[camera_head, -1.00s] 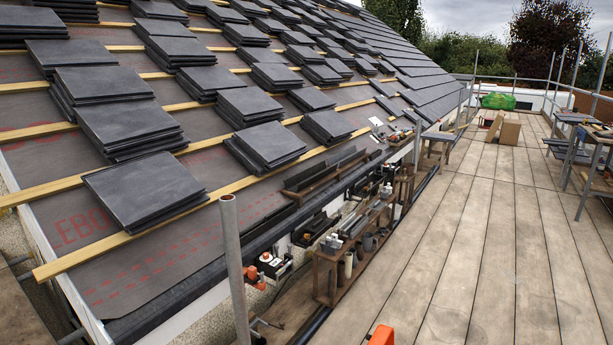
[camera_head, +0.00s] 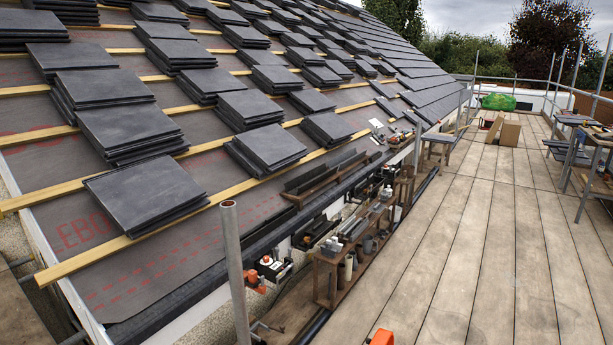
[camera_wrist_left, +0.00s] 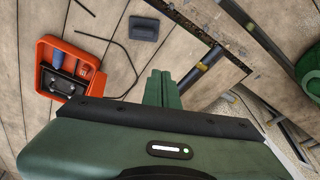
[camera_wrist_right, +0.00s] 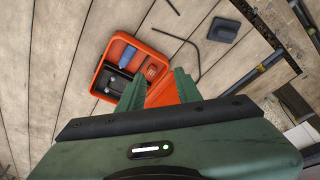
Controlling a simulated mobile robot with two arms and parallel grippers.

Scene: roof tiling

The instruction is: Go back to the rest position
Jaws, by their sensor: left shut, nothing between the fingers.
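In the left wrist view my left gripper (camera_wrist_left: 162,88) has its two green fingers together, with nothing between them. In the right wrist view my right gripper (camera_wrist_right: 160,90) has its green fingers apart. An orange surface (camera_wrist_right: 163,94) fills the gap between them; I cannot tell whether it is gripped or lies behind. Neither gripper shows in the head view.
An orange tray (camera_wrist_left: 68,68) with blue and dark items lies on the boards, with a dark block (camera_wrist_left: 145,28) near it. Slate stacks (camera_head: 145,188) rest on the roof battens. A scaffold pole (camera_head: 234,270) and a tool shelf (camera_head: 325,275) stand beside a clear plank walkway (camera_head: 470,250).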

